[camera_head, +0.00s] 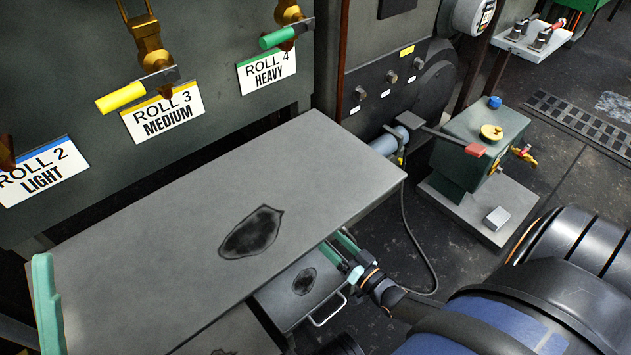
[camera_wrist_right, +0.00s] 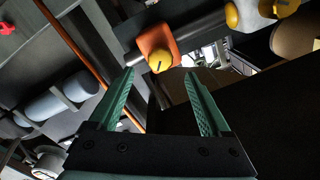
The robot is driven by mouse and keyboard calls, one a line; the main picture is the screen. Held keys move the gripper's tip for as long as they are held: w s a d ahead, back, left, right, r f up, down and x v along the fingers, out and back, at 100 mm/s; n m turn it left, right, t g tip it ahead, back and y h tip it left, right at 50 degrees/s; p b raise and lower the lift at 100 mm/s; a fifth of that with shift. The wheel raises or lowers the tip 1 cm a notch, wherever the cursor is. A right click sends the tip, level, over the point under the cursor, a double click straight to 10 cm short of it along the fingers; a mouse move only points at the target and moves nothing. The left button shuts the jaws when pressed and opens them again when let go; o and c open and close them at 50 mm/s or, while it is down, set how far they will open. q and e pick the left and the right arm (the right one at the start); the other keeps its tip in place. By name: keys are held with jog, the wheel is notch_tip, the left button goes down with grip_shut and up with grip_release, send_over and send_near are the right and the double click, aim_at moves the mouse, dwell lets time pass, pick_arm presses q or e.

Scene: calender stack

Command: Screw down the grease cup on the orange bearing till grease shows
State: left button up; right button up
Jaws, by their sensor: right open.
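The orange bearing (camera_wrist_right: 157,40) shows in the right wrist view, above and beyond my fingertips. A yellow round cap with a dark slot, which looks like its grease cup (camera_wrist_right: 160,62), sits on its near side. My right gripper (camera_wrist_right: 160,76) is open, its two green fingers spread on either side of the cup's line, apparently short of it. No grease can be made out. In the head view my right gripper (camera_head: 345,257) is at the right edge of the grey table, and the bearing is not visible. A green part of my left gripper (camera_head: 46,303) shows at the lower left; its opening is unclear.
The grey table top (camera_head: 330,160) has a dark stain. A green pump box (camera_head: 480,140) stands on a floor plate to the right. In the wrist view a copper pipe (camera_wrist_right: 75,55) runs left of the bearing.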

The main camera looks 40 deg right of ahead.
jog(key=s, duration=0.3)
jog(key=shift+s+d, duration=0.2)
jog(key=shift+s, duration=0.2)
jog(key=shift+s, duration=0.1)
